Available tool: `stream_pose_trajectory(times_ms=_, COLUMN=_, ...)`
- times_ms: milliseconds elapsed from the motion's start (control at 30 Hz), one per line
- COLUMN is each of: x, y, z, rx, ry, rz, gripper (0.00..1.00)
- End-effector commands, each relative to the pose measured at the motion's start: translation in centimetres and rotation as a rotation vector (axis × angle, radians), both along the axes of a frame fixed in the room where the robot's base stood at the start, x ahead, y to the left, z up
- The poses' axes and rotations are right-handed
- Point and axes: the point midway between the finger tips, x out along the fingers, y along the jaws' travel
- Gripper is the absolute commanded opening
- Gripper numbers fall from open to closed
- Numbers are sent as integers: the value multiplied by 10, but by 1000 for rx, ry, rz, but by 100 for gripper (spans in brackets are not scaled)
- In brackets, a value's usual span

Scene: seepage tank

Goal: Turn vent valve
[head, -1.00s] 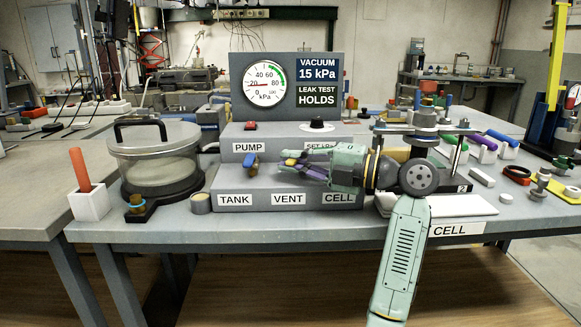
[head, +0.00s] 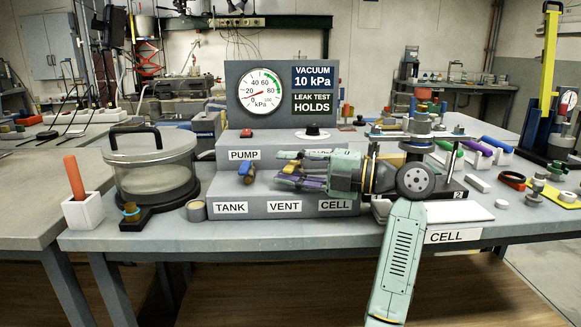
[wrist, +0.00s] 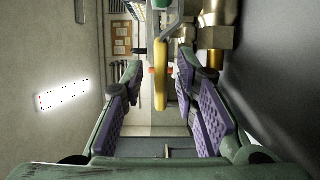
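The vent valve sits above the VENT label (head: 284,206) on the grey panel. My gripper hides most of it in the head view. My gripper (head: 281,168) reaches in from the right, its fingers pointing left across the panel's step. In the wrist view a yellow lever (wrist: 160,75) hangs between my open fingers (wrist: 163,92), with gaps visible on both sides. Brass fittings (wrist: 213,35) show beyond the right finger. A blue-handled valve (head: 246,171) stands just left of my fingertips, above the TANK label (head: 230,207).
A gauge (head: 262,91) reads low beside a display (head: 313,76) showing 10 kPa. A lidded clear tank (head: 151,170) stands left of the panel. A clamped cell rig (head: 421,122) stands close behind my wrist. A white plate (head: 470,211) lies at front right.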

Motion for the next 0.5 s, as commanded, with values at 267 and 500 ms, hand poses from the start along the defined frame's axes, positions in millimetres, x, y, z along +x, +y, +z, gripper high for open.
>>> stream_pose_trajectory(times_ms=267, x=0, y=-2, z=-1, rx=-1, ry=0, rz=-1, gripper=28)
stream_pose_trajectory(times_ms=500, x=-11, y=-30, z=0, rx=1, ry=1, rz=-3, gripper=28)
